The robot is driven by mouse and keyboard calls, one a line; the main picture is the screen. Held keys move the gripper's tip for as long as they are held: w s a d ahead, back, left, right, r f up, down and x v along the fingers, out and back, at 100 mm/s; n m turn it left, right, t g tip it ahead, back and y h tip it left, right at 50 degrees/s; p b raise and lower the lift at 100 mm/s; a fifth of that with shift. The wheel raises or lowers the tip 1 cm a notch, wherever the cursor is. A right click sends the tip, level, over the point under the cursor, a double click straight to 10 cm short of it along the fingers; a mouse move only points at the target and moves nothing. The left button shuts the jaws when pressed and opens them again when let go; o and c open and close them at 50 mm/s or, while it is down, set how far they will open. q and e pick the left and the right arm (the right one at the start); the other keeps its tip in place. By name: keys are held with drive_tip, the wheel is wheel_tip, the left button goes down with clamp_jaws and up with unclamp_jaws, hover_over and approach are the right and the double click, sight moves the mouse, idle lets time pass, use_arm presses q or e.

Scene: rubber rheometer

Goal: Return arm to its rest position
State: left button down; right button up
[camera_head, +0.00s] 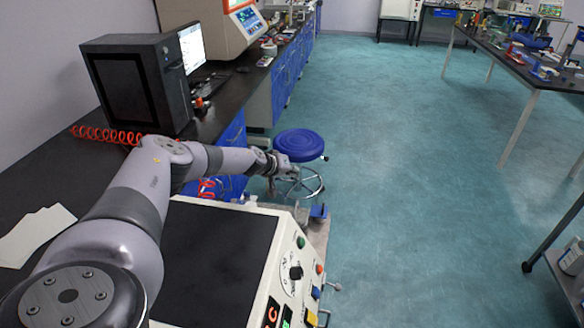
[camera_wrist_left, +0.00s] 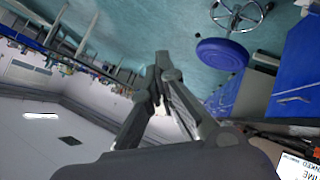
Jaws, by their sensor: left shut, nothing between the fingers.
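My left arm reaches in from the left in the head view, over the black top of the rheometer panel. Its left gripper (camera_head: 290,170) is in front of the blue stool, past the far end of the machine. In the left wrist view my left gripper (camera_wrist_left: 158,95) has its fingers together with nothing between them. No held object shows. My right gripper is not in either view.
The rheometer control panel (camera_head: 290,275) with knobs and buttons is below the arm. A blue stool (camera_head: 300,143) stands beyond the gripper. A black computer tower (camera_head: 135,85) stands on the dark bench at left. Open teal floor (camera_head: 400,150) lies to the right.

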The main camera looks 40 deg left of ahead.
use_arm(q)
drive_tip(key=shift+s+r, duration=0.1)
drive_tip(key=shift+r, duration=0.5)
